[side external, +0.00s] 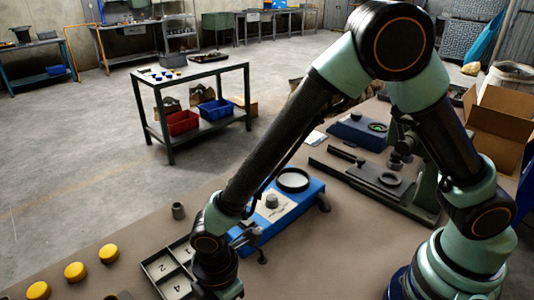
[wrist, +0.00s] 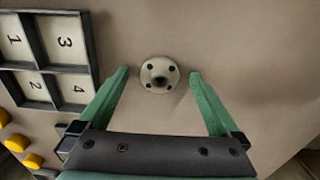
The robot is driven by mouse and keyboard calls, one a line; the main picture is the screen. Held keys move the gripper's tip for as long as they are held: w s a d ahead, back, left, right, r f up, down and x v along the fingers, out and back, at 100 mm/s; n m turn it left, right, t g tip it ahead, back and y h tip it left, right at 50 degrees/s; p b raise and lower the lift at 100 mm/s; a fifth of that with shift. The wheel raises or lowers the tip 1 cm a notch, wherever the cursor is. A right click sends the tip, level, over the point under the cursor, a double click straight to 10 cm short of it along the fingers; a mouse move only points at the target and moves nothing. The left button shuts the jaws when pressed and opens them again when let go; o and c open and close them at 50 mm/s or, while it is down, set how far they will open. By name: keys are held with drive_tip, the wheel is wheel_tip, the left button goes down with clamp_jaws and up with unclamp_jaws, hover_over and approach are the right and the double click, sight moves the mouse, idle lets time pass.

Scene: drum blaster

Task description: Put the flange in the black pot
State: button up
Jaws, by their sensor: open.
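The flange (wrist: 158,74) is a pale round disc with a raised hub and several dark holes, lying flat on the brown table top. My gripper (wrist: 160,73) is open in the wrist view. Its two green fingers stand on either side of the flange, with a gap on each side. In the side view my gripper (side external: 217,280) points down beside the numbered tray, and the flange is hidden there. A small dark grey cup (side external: 178,211) stands on the table behind the tray. I cannot tell whether it is the black pot.
The numbered tray (wrist: 48,55) has a dark rim and compartments, left of the flange. Several yellow pucks (side external: 75,271) lie further left. A blue device (side external: 308,205) with a black-rimmed dish (side external: 293,180) stands behind my gripper. Bare table lies right of the flange in the wrist view.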

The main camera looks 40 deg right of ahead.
clamp_jaws()
drive_tip(key=shift+r, duration=0.1)
